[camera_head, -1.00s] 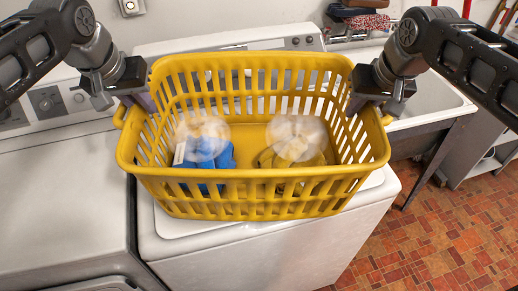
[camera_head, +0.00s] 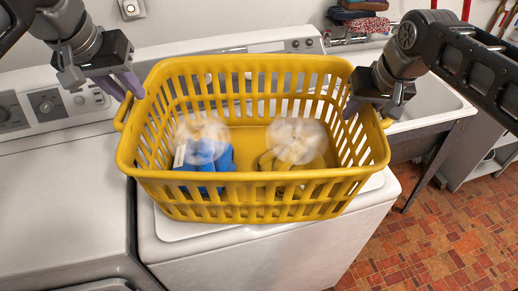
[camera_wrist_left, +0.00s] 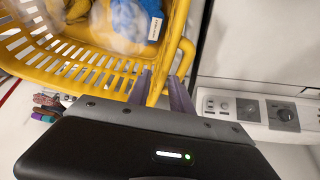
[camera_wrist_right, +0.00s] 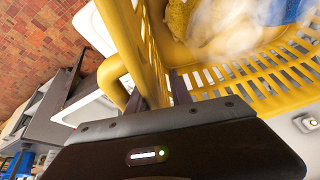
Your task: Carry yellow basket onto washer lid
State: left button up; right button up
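The yellow basket (camera_head: 250,186) sits upright on the washer lid (camera_head: 170,224), whose white front edge shows below it. Inside are a blue cloth (camera_head: 208,157), a yellow cloth (camera_head: 270,163) and two blurred, whitish round items. My left gripper (camera_head: 126,88) is at the basket's left end, its fingers parted and raised beside the rim. In the left wrist view, the basket's handle side (camera_wrist_left: 160,75) lies between the spread fingers. My right gripper (camera_head: 354,104) is at the right end. In the right wrist view its fingers are spread, with the basket's rim (camera_wrist_right: 128,50) in line between them.
Another white machine (camera_head: 65,200) stands to the left. A utility sink (camera_head: 430,95) is behind on the right, with folded cloths (camera_head: 360,15) above it. A red-brown tiled floor (camera_head: 440,235) is open at the right.

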jog(key=shift+r, duration=0.1)
dwell(0.3)
jog(key=v, duration=1.2)
